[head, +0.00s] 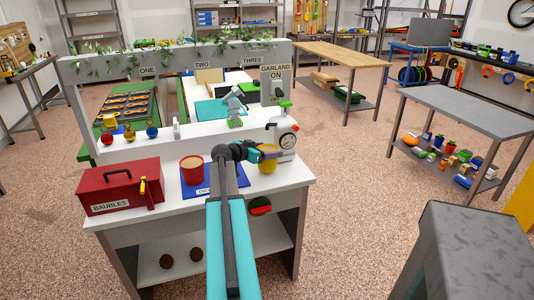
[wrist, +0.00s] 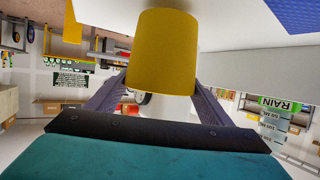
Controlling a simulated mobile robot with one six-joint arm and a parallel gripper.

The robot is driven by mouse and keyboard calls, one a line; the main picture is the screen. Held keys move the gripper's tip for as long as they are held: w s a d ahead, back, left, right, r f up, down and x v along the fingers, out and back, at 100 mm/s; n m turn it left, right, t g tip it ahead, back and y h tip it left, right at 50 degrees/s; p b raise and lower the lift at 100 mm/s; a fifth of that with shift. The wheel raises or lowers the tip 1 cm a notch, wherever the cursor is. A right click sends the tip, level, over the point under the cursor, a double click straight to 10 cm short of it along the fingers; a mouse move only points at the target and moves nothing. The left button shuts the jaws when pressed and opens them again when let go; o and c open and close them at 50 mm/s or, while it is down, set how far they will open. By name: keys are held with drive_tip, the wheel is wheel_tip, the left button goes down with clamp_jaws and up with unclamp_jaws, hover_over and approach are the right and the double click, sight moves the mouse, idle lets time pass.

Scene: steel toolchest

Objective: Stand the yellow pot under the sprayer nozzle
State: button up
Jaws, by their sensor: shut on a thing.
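The yellow pot (head: 268,166) is at the right end of the white bench, in front of a white device with a round dial. My gripper (head: 267,152) is shut on the pot near its top. In the wrist view the yellow pot (wrist: 162,55) fills the space between the two fingers. I cannot tell whether the pot's base touches the bench top. A grey jointed piece on a green base (head: 235,122) stands further back.
A red pot (head: 191,170) stands on a blue mat (head: 228,184) left of my arm. A red BAUBLES toolbox (head: 118,187) is at the bench's left end. Red, yellow and blue baubles (head: 130,135) are behind it. A garlanded frame (head: 170,60) rises at the back.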

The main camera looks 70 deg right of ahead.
drive_tip(key=shift+f, duration=0.75)
drive_tip(key=shift+f, duration=0.1)
drive_tip(key=o, duration=1.9)
drive_tip(key=shift+c, duration=0.2)
drive_tip(key=b+v, duration=0.1)
drive_tip(key=v, duration=1.1)
drive_tip(key=shift+b, duration=0.35)
